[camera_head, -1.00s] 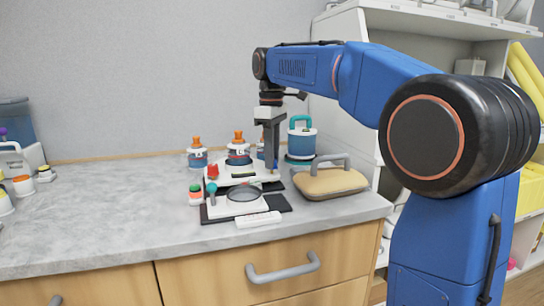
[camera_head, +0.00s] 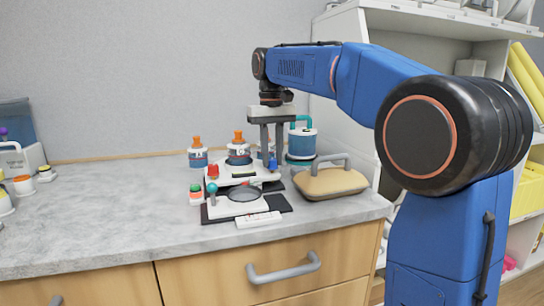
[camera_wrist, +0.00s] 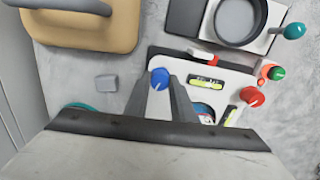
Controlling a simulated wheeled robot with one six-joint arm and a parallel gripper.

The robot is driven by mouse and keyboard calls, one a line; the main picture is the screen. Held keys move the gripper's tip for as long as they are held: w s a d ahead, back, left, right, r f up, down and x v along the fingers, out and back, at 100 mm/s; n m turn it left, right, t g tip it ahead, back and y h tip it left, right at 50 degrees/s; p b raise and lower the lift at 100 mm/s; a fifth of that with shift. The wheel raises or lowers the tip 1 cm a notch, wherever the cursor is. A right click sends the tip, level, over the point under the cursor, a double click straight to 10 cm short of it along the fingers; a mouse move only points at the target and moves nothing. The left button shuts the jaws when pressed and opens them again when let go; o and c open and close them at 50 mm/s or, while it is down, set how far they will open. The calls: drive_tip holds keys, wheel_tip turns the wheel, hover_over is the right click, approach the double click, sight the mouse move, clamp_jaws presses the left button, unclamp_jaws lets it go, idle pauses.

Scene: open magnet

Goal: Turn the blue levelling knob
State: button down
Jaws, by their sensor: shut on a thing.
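The blue levelling knob (camera_wrist: 159,77) sits at a corner of the white levelling base (camera_wrist: 233,77). In the wrist view it shows between the tips of my gripper (camera_wrist: 158,86), which is shut on it. In the head view my gripper (camera_head: 271,155) points straight down, with a finger on either side of the blue knob (camera_head: 273,164). A red knob (camera_wrist: 252,96) stands at another corner of the base. A bubble level with a yellow-green vial (camera_wrist: 206,84) lies on the base near the blue knob. The fingers hide part of the base.
A tan pad with a grey handle (camera_head: 330,182) lies close on the right. A dish stand (camera_head: 243,195) is in front. Orange-capped jars (camera_head: 197,155) and a blue container with a teal handle (camera_head: 302,142) stand behind. The counter's left part (camera_head: 110,205) is mostly clear.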

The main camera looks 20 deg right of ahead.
sight(272, 159)
drive_tip(key=shift+m, duration=0.7)
drive_tip(key=c, duration=1.5)
unclamp_jaws()
wheel_tip(272, 159, up, 12)
drive_tip(key=shift+w+r, duration=0.1)
drive_tip(key=shift+w, duration=0.05)
